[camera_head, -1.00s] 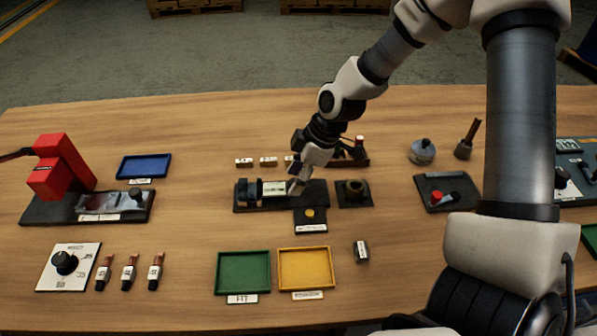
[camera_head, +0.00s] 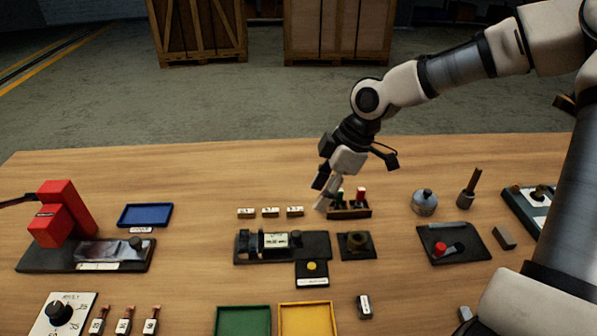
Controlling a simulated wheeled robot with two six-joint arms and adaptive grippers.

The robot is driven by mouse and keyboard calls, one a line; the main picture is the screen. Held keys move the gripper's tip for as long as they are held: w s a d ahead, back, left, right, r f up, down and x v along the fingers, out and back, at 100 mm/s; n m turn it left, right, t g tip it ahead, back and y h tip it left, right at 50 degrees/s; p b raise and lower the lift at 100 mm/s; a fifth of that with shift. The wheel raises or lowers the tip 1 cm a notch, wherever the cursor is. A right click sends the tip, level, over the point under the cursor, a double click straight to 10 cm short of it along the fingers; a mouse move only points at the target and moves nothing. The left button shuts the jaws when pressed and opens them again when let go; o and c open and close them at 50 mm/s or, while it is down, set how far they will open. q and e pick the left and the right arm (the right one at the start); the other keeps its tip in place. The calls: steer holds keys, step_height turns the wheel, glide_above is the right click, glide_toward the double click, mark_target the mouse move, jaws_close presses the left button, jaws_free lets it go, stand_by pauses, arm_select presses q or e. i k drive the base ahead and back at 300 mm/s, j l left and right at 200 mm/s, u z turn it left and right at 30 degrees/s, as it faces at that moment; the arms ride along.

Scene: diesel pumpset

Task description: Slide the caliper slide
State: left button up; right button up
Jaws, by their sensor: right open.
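The caliper fixture (camera_head: 318,245) is a dark base in the middle of the table. A pale display block (camera_head: 276,240), likely the caliper slide, sits on its left half with black jaw-like parts at its left. My right gripper (camera_head: 321,203) is open and empty above and behind the fixture's right part, apart from the slide and close to the small block with colored pegs (camera_head: 350,211). My left gripper is out of view.
A yellow-button pad (camera_head: 312,274) lies in front of the fixture, and a dark ring holder (camera_head: 357,244) to its right. Small labelled blocks (camera_head: 270,212) stand behind it. Green (camera_head: 243,308) and yellow (camera_head: 306,305) trays lie nearer. A red press (camera_head: 62,213) stands left.

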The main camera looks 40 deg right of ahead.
mark_target(279, 241)
steer(key=k, duration=1)
